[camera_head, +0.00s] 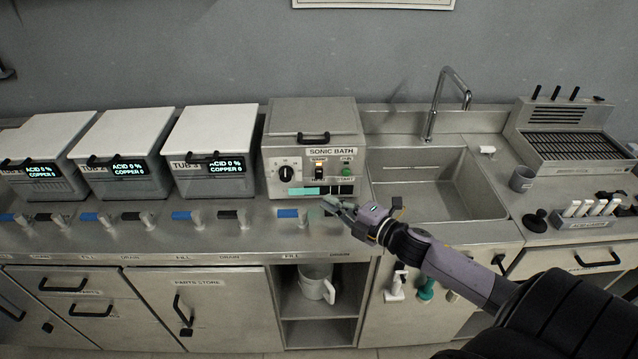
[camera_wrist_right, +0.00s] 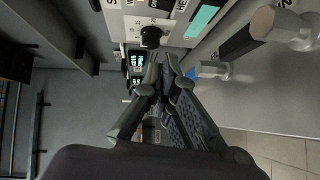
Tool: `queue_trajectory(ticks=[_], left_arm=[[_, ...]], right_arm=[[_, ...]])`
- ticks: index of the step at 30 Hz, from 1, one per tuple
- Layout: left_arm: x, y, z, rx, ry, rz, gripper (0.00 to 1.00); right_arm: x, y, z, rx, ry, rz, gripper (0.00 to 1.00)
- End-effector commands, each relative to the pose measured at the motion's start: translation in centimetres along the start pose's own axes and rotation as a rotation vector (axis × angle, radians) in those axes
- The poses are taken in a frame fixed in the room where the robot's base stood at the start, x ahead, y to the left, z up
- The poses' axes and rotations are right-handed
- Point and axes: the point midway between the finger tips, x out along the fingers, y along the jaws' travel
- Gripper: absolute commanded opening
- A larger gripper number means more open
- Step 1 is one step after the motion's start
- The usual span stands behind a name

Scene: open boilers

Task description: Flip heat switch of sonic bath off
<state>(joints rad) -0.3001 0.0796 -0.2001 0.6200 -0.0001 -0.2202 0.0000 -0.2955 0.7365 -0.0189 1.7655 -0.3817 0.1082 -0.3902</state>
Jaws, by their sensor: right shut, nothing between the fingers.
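The sonic bath (camera_head: 288,158) is a grey metal box with a closed, handled lid on the counter. Its front has a black dial (camera_head: 286,173), the heat switch (camera_head: 319,174) under a lit orange lamp (camera_head: 319,164), and a green start button (camera_head: 347,171). Below is a strip, partly teal, partly black. The switch's lever position is too small to tell. My right gripper (camera_head: 328,204) is shut and empty, in front of and below the panel, apart from the switch. My left gripper is out of view.
Three lidded tubs (camera_head: 211,145) with lit displays stand left of the bath. Blue and black fill and drain valves (camera_head: 228,215) line the counter's front edge. A sink (camera_head: 435,185) with a tall tap (camera_head: 450,95) is to the right. A mug (camera_head: 522,179) stands beyond it.

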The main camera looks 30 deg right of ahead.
Motion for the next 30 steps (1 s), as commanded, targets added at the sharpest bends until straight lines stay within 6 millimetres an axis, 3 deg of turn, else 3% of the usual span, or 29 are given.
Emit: queue_trajectory(ticks=[8,12,20,30], left_arm=[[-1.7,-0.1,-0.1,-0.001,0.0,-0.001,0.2],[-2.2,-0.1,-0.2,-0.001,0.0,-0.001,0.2],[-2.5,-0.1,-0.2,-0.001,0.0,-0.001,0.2],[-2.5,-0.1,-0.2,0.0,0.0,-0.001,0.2]], right_arm=[[5.0,0.4,0.0,0.001,-0.001,0.002,0.0],[6.2,0.2,1.6,0.0,-0.003,0.0,0.0],[7.3,0.0,2.8,0.001,-0.002,-0.001,0.0],[7.4,-0.1,2.9,0.001,-0.001,-0.001,0.0]])
